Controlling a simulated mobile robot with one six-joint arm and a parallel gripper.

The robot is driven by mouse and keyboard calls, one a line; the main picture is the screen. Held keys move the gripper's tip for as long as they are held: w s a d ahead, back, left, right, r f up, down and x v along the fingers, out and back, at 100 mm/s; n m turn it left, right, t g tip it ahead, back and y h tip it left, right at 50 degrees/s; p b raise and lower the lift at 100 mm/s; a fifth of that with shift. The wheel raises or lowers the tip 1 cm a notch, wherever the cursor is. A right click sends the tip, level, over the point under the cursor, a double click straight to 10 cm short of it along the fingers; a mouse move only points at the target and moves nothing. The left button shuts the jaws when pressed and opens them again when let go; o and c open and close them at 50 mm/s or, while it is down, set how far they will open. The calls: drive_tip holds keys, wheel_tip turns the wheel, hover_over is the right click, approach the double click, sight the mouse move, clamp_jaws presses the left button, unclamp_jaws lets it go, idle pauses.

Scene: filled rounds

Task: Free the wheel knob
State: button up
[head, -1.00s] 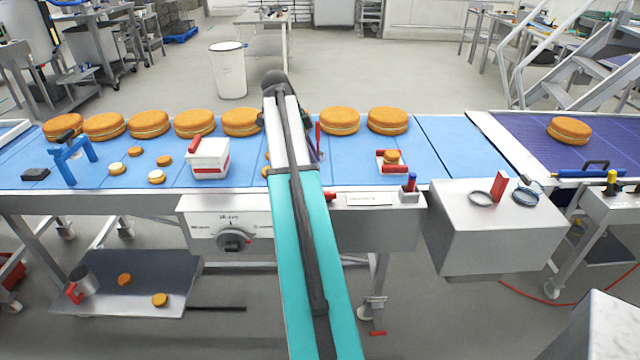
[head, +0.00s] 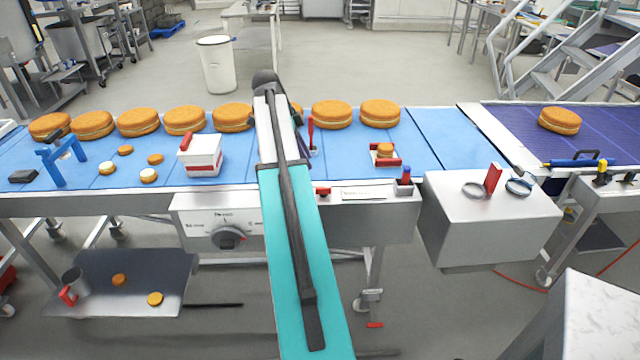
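The wheel knob (head: 229,238) is a dark round dial with a small red mark. It sits on the front of a metal box (head: 190,221) under the near edge of the blue conveyor, left of my arm. Small markings surround it, too small to read. My teal and white arm reaches forward over the conveyor, to the right of the knob. I cannot tell whether anything blocks the knob.
A row of round cakes (head: 185,120) lies along the conveyor (head: 420,150). A white and red box (head: 201,156), a blue stand (head: 62,160) and small biscuits lie nearer. A metal box (head: 488,222) stands at right. A tray (head: 130,280) with biscuits is below left.

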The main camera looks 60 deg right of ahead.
sight(322, 188)
drive_tip(key=shift+p+x, duration=1.6)
drive_tip(key=shift+x, duration=4.35)
clamp_jaws()
drive_tip(key=shift+s+a, duration=0.1)
drive_tip(key=shift+a, duration=0.15)
drive_tip(key=shift+d, duration=0.2)
